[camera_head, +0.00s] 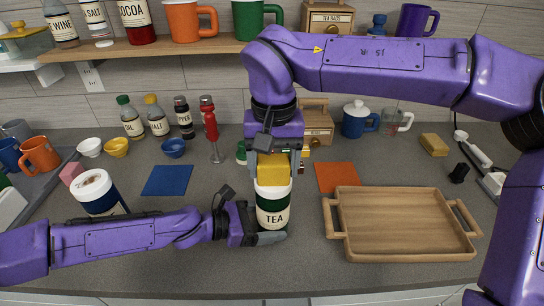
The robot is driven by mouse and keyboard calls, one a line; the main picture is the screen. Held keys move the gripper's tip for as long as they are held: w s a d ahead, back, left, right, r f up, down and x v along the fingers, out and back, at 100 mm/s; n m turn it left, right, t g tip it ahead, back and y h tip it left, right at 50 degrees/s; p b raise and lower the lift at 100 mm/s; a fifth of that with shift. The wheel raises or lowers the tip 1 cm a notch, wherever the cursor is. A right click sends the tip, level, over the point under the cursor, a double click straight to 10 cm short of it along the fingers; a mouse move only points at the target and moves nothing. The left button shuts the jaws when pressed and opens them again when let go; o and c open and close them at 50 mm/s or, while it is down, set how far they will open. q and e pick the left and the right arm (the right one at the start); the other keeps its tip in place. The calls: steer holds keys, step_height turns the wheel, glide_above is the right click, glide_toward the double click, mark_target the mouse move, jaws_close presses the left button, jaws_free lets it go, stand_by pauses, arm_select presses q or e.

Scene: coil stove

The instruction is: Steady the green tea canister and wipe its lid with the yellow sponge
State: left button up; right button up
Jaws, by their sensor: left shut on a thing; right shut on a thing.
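The green tea canister (272,213) stands upright on the grey counter in the middle, with a white label reading TEA and a pale lid (272,183). My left gripper (268,238) is shut on the canister's lower part, coming in from the left. My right gripper (272,160) comes down from above and is shut on the yellow sponge (272,170). The sponge is right over the lid and appears to touch it. The lid's top is mostly hidden by the sponge and fingers.
A wooden tray (405,254) lies right of the canister, with an orange cloth (338,177) behind it. A blue cloth (167,181) and a white-lidded blue canister (96,191) are at left. Another yellow sponge (434,145) lies at right. A shelf (150,49) overhangs the back.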

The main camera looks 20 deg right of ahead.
steer(key=shift+s+a, duration=0.15)
steer(key=shift+s, duration=0.5)
steer(key=shift+r, duration=4.15)
arm_select(q)
steer(key=o, duration=0.9)
steer(key=v, duration=1.1)
steer(key=shift+a+r, duration=0.15)
steer(key=shift+a, duration=0.35)
